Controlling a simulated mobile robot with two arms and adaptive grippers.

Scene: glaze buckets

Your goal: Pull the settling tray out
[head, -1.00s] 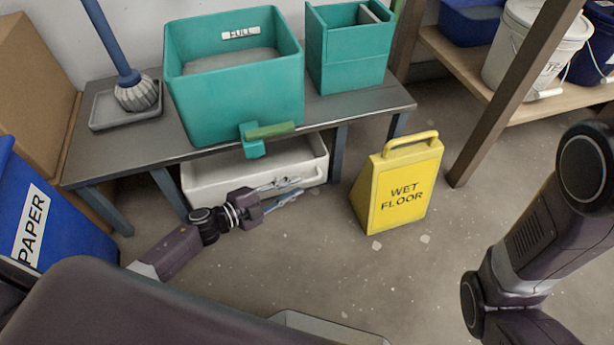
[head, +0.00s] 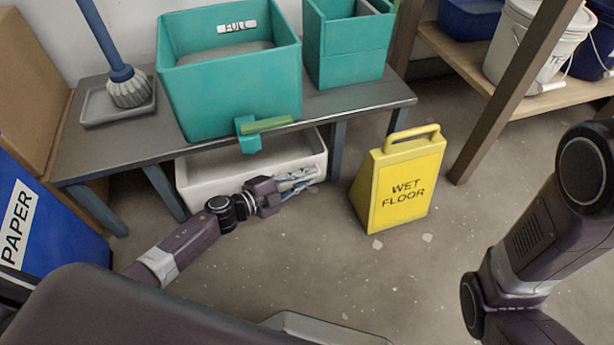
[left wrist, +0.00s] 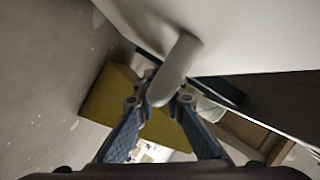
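The settling tray (head: 181,189) appears to be the white, shallow tray under the grey bench, with its front side towards me. My left gripper (head: 316,177) is at the tray's front right part. In the left wrist view a rounded pale handle (left wrist: 181,62) sticks out from the white wall. The two blue fingers (left wrist: 162,107) stand apart on either side of the handle's end. Whether they touch it I cannot tell. My right arm (head: 535,240) shows at the right, but its gripper is out of view.
A teal bucket marked FULL (head: 230,95) and a smaller teal box (head: 347,55) stand on the bench (head: 85,155). A teal clamp-like piece (head: 248,135) hangs over its front edge. A yellow wet-floor sign (head: 400,185) stands right of the tray.

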